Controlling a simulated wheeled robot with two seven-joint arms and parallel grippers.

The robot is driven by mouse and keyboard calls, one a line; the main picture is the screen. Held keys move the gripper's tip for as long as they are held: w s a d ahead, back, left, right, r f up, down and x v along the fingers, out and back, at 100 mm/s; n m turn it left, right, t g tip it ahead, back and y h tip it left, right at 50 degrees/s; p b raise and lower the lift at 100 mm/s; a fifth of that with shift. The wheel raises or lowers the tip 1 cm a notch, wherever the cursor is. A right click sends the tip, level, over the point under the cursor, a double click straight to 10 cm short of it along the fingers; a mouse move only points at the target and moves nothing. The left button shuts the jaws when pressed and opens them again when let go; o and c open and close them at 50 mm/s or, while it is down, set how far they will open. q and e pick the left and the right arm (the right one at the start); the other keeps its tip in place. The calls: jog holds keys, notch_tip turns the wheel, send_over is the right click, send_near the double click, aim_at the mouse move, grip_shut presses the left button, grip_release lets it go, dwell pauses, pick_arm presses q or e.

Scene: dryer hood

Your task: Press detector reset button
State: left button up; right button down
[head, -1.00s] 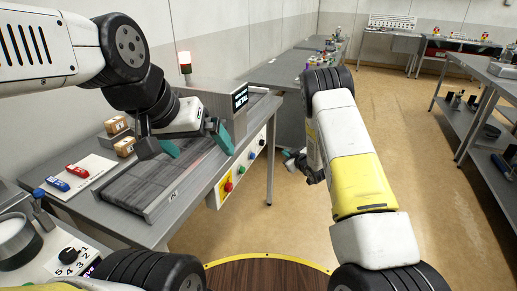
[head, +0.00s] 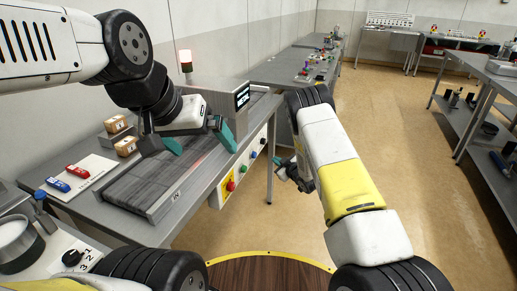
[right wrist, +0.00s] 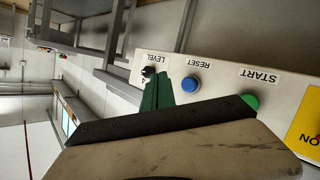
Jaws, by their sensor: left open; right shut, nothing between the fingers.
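The blue reset button (head: 254,154) is on the pale control panel (head: 224,198) along the front of the conveyor table. In the right wrist view, the blue button (right wrist: 190,84) sits under the word RESET, between the green START button (right wrist: 250,101) and the black LEVEL knob (right wrist: 149,72). My right gripper (head: 281,162) is shut and empty, in front of the panel. Its green fingers (right wrist: 157,92) appear just left of the blue button, overlapping the panel near the knob; I see no contact with the button. My left gripper (head: 199,142) is open and empty above the conveyor.
The metal detector (head: 205,92) with a small screen spans the conveyor (head: 150,190). A red button on yellow (head: 230,186) is at the panel's near end. Boxes (head: 126,146) lie left of the belt. Floor is clear right of the table.

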jog(key=shift+w+a, duration=0.3)
jog(key=shift+a, duration=0.65)
jog(key=shift+w+a, duration=0.35)
jog(key=shift+a, duration=0.55)
jog(key=shift+w+a, duration=0.3)
jog(key=shift+a, duration=0.65)
jog(key=shift+a, duration=0.1)
jog(key=shift+w+a, duration=0.15)
jog(key=shift+a, duration=0.15)
jog(key=shift+w+a, duration=0.25)
jog(key=shift+a, duration=0.55)
dwell(0.6)
dwell(0.3)
jog(key=shift+s+d, duration=0.2)
jog(key=shift+d, duration=0.4)
jog(key=shift+s+d, duration=0.2)
jog(key=shift+d, duration=0.35)
jog(key=shift+d, duration=0.1)
jog(key=shift+s+d, duration=0.25)
jog(key=shift+d, duration=0.5)
jog(key=shift+s+d, duration=0.3)
jog(key=shift+d, duration=0.5)
jog(key=shift+s+d, duration=0.25)
jog(key=shift+d, duration=0.5)
